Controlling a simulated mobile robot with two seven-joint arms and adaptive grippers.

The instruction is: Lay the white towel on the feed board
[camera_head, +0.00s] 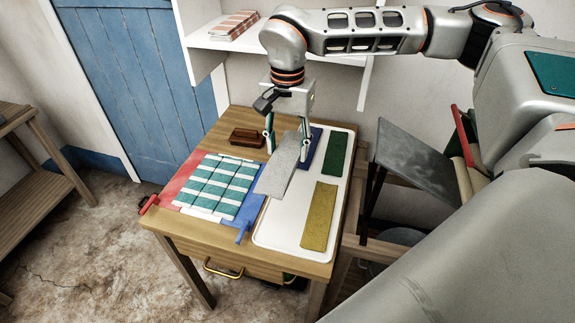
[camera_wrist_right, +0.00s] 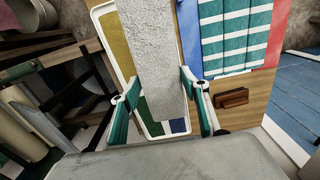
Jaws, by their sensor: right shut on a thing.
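My right gripper (camera_head: 288,138) is shut on the white towel (camera_head: 278,170), a flat, pale grey-white textured strip. The towel hangs above the left part of the white tray and the edge of the red and blue board (camera_head: 182,180). In the right wrist view the towel (camera_wrist_right: 152,60) runs up between the teal fingers. Teal-and-white striped pieces (camera_head: 218,185) lie in rows on the board; I cannot tell for sure that this is the feed board. My left gripper is not in view.
The white tray (camera_head: 276,225) holds yellow (camera_head: 319,217), green (camera_head: 335,154) and blue (camera_head: 318,146) cloths. A brown block (camera_head: 247,138) sits at the back of the wooden table (camera_head: 180,235). A shelf (camera_head: 215,42) hangs behind. A dark slanted panel (camera_head: 413,150) stands right.

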